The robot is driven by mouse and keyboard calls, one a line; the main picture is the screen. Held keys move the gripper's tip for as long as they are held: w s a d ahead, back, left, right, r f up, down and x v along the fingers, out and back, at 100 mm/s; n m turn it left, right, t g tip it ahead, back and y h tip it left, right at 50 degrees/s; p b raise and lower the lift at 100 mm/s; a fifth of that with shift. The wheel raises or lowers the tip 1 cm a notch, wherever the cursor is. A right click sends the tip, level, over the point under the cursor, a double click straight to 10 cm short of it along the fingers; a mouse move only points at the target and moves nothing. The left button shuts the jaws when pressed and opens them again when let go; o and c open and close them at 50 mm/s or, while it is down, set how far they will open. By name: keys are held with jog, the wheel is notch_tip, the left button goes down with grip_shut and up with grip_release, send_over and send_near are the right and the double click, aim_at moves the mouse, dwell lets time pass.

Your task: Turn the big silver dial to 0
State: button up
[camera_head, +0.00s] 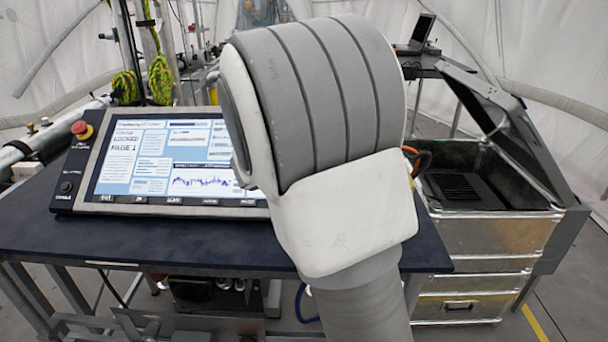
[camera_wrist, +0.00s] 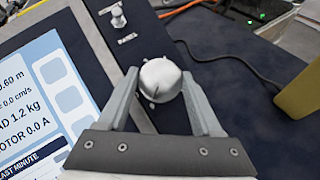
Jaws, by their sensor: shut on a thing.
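The big silver dial (camera_wrist: 160,79) is in the wrist view, on a dark surface right of the screen panel. It is a rounded, shiny knob with a dark mark low on its face; I cannot read its setting or any scale. My gripper (camera_wrist: 161,88) has one finger on each side of the dial and is shut on it. In the head view the large panel with the lit screen (camera_head: 160,150) stands on a dark table. There my arm hides the panel's right end, the dial and my gripper.
A smaller silver knob (camera_wrist: 117,15) sits beyond the dial. A dark cable (camera_wrist: 225,60) runs to its right, near a yellow object (camera_wrist: 299,96). A red button (camera_head: 80,128) is at the panel's left. An open metal case (camera_head: 490,235) stands right of the table (camera_head: 150,245).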

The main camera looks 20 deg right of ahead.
jog(key=shift+f+n+t+b, duration=0.1)
jog(key=shift+n+t+b, duration=0.3)
jog(key=shift+n+b, duration=0.3)
jog(key=shift+n, duration=0.3)
jog(key=o, duration=1.4)
jog(key=shift+y, duration=0.3)
jog(key=shift+c, duration=0.2)
jog(key=p+v, duration=0.2)
jog(key=v, duration=1.5)
jog(key=shift+s+p, duration=0.3)
jog(key=shift+p, duration=0.05)
jog(key=shift+a, duration=0.1)
